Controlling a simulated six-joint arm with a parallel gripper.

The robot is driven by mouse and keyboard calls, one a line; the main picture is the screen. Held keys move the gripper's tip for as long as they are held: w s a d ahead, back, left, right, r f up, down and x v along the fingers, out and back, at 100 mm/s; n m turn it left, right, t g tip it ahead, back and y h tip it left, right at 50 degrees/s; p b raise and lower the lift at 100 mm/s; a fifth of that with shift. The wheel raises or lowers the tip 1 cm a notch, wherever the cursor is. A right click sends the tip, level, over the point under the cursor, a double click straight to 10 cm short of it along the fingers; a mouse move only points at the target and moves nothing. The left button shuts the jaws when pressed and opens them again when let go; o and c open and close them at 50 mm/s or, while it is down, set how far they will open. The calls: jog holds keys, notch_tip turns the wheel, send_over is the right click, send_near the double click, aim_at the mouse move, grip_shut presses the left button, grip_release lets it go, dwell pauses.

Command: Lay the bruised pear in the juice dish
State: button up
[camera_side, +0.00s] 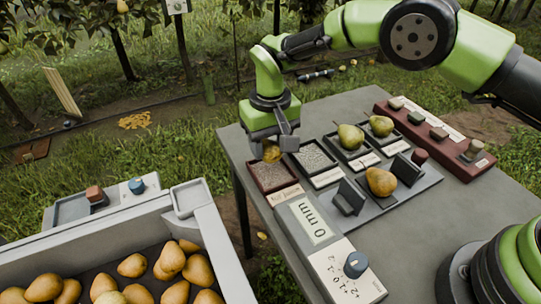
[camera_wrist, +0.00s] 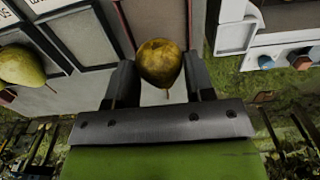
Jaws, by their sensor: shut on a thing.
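My gripper (camera_side: 272,138) is shut on a yellow-brown pear (camera_side: 271,153) with dark mottling. In the wrist view the pear (camera_wrist: 158,62) sits between the two fingers (camera_wrist: 160,82), stem end toward the palm. My gripper holds it over the far left part of the table, at the red-rimmed dish (camera_side: 257,188). From the side I cannot tell whether the pear touches this dish. The dish's label (camera_side: 286,194) is too small to read surely. A dark-rimmed dish (camera_side: 296,163) beside it looks empty, with a grey speckled floor.
Green pears (camera_side: 350,137) (camera_side: 381,126) lie in two more dark dishes. A yellow pear (camera_side: 381,181) rests between black blocks (camera_side: 348,197). A gauge box (camera_side: 317,228) reading 0 mm stands in front. A grey crate (camera_side: 222,240) of several pears is at lower left. A red button panel (camera_side: 440,130) lies at right.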

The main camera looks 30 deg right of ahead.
aim_at(270, 157)
jog(key=shift+f, duration=1.75)
jog(key=shift+f, duration=0.1)
jog(key=o, duration=0.9)
notch_tip(270, 157, up, 12)
jog(key=shift+r, duration=0.15)
jog(key=shift+d, duration=0.1)
